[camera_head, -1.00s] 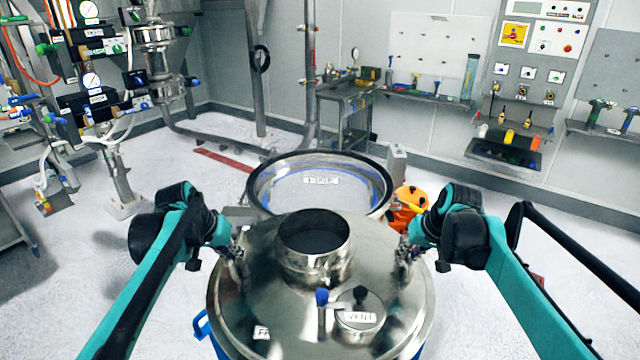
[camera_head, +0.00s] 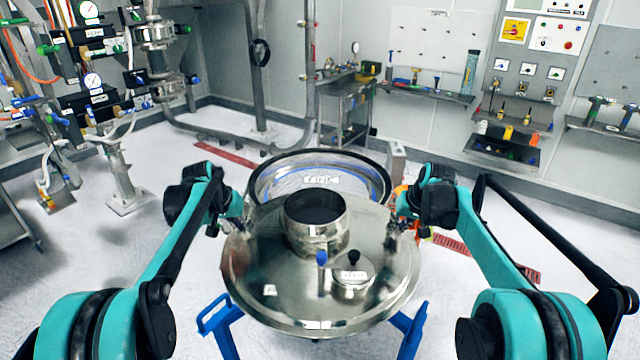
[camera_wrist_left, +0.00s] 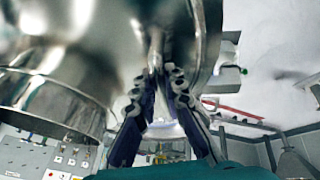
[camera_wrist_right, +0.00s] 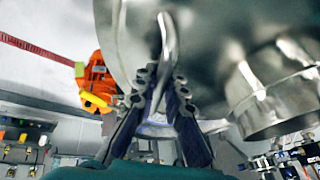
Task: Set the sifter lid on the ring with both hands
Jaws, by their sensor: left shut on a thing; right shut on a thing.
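The sifter lid (camera_head: 270,300) is a shiny round steel disc with a wide open neck (camera_head: 318,248), a blue knob and a small vent cap (camera_head: 352,275). It is held up in front of the ring (camera_head: 376,180), a round steel vessel mouth with a dark rim. The lid's far edge overlaps the ring's near side in the head view; the height gap cannot be told. My left gripper (camera_wrist_left: 156,90) is shut on a lid handle (camera_wrist_left: 156,50) at the left side. My right gripper (camera_wrist_right: 161,92) is shut on the opposite handle (camera_wrist_right: 170,45).
A blue stand (camera_head: 216,318) shows below the lid, with legs at both sides. An orange object (camera_wrist_right: 97,75) stands on the floor right of the ring. A wall bench (camera_head: 345,95) and piping are farther back. The white floor around is mostly clear.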

